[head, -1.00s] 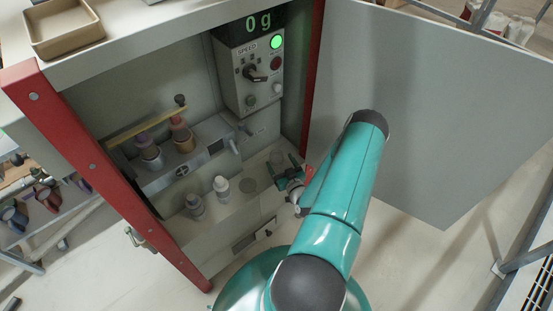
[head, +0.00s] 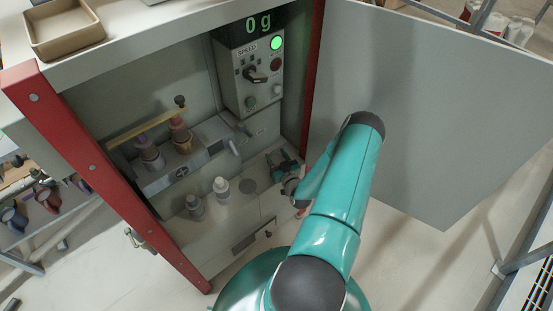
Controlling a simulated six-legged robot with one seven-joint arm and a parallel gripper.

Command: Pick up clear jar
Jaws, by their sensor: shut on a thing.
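My gripper (head: 281,163) is inside the cabinet, low on the right side near the red door post. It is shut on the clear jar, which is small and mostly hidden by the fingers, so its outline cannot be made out. A white-capped bottle (head: 221,189) and a grey bottle (head: 194,207) stand upright on the cabinet floor to the left of my gripper, apart from it.
A purple-topped bottle (head: 149,152) and a reddish-topped bottle (head: 181,137) sit in a grey metal holder further left. A control box (head: 253,78) with knob and green light hangs above. The open door panel (head: 410,110) stands right of my arm. A tan tray (head: 66,40) is on top.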

